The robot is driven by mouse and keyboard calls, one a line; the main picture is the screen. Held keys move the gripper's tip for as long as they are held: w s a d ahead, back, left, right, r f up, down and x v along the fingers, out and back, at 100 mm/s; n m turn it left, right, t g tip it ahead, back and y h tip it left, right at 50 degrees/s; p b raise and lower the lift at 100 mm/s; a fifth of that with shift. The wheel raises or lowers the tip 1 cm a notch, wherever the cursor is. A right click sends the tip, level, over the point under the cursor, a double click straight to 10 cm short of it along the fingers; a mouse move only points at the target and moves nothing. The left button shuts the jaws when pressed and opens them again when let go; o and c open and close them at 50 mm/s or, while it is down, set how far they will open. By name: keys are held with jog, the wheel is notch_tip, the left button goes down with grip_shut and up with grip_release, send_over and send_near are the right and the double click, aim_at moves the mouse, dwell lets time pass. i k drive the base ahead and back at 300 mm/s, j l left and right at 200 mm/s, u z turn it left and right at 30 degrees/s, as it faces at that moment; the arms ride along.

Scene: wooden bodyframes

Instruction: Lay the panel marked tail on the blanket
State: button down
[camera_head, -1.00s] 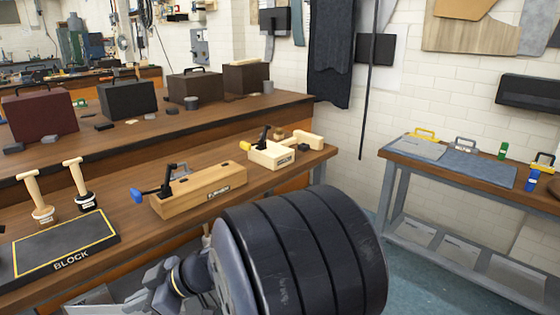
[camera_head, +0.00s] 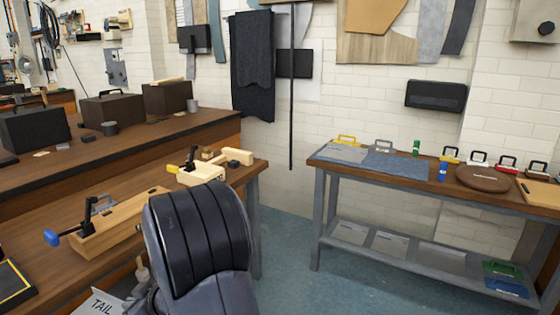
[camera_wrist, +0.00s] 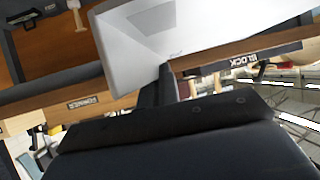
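The panel marked TAIL (camera_head: 101,303) is a pale grey sheet at the bottom left edge of the head view, partly cut off. In the wrist view, a large pale grey panel (camera_wrist: 200,42) extends from my gripper (camera_wrist: 166,84), whose dark fingers appear closed on its lower edge. The panel is held up in front of the wooden bench. A blue-grey cloth, which looks like the blanket (camera_head: 402,164), lies flat on the right-hand table, far from my gripper.
The right-hand table (camera_head: 470,196) also bears a grey sheet (camera_head: 343,153), a round brown item (camera_head: 484,179) and several small clamp-like things. The wooden bench (camera_head: 140,182) with fixtures (camera_head: 122,222) is at left. Blue floor (camera_head: 285,250) lies open between them.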

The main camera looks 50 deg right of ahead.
aim_at(398, 166)
jog(key=l+z, duration=0.15)
jog(key=z, duration=0.35)
jog(key=l+z, duration=0.15)
jog(key=z, duration=0.3)
jog(key=l+z, duration=0.15)
jog(key=z, duration=0.35)
jog(key=i+l+z, duration=0.25)
jog(key=l, duration=0.3)
jog(key=i+l+z, duration=0.25)
jog(key=l, duration=0.3)
jog(key=i+l+z, duration=0.25)
jog(key=i+l, duration=0.15)
